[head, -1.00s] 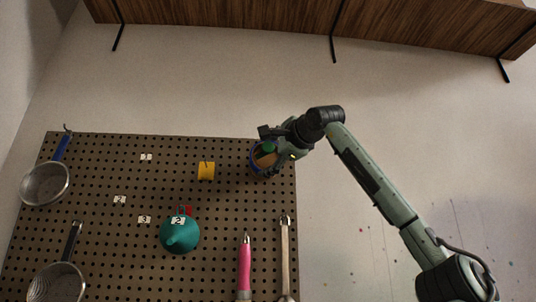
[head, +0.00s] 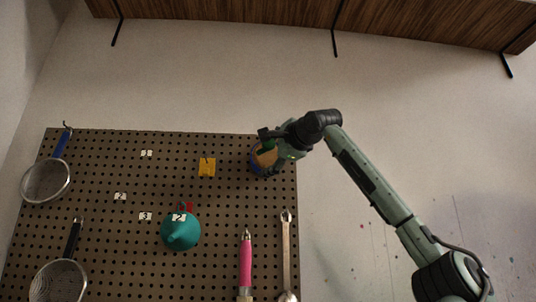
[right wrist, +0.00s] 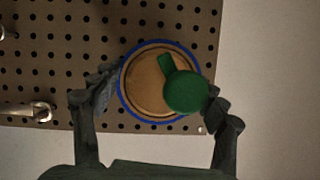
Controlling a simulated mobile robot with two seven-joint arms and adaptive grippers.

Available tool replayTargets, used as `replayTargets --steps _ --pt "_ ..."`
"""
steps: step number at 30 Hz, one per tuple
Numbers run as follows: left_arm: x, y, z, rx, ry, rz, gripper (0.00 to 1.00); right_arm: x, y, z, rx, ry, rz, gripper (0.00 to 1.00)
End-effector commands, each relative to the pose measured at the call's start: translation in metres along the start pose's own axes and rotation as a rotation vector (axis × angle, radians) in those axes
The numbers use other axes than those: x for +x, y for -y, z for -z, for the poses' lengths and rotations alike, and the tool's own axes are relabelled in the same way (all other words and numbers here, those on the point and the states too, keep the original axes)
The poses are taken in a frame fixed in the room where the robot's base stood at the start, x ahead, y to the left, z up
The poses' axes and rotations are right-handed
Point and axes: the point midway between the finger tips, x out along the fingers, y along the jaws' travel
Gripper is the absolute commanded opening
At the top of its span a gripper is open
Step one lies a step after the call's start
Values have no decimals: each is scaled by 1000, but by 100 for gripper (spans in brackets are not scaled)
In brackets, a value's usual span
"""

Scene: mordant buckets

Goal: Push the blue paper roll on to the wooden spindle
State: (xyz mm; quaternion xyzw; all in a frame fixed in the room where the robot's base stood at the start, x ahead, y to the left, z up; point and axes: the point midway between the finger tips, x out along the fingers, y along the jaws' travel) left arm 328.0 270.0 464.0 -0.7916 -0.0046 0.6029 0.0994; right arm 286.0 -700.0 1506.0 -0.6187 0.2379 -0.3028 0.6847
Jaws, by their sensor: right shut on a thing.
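The blue paper roll (right wrist: 121,92) shows in the right wrist view as a thin blue ring around a brown, wood-coloured round face (right wrist: 140,88). I cannot tell whether that face is the wooden spindle or the roll's core. A green round knob with a short tab (right wrist: 185,92) sits in front of it, right of centre. My right gripper (right wrist: 160,101) has one finger on each side of the roll and is shut on it. In the head view the roll (head: 254,157) is at the pegboard's upper right, partly hidden by my right gripper (head: 268,152). My left gripper is out of view.
The pegboard (head: 100,165) also holds strainers (head: 46,181), a yellow item (head: 207,167), a teal funnel (head: 180,231), a pink-handled tool (head: 246,262) and a metal tool (head: 286,250). Bare wall (head: 400,130) lies to the right. A wooden shelf (head: 300,20) is overhead.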

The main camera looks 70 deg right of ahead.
Motion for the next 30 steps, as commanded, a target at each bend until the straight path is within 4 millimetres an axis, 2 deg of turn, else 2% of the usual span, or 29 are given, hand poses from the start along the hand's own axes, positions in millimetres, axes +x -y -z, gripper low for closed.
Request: replayTargets --steps 11,12,18,27,30 --pt "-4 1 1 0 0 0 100 8 1 4 1 0 2 42" --pt "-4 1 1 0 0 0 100 8 1 4 1 0 2 75" --pt "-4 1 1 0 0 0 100 8 0 4 0 0 2 97" --pt "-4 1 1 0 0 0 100 8 0 3 0 0 1 97" --pt "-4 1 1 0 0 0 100 2 1 3 -1 1 2 97"
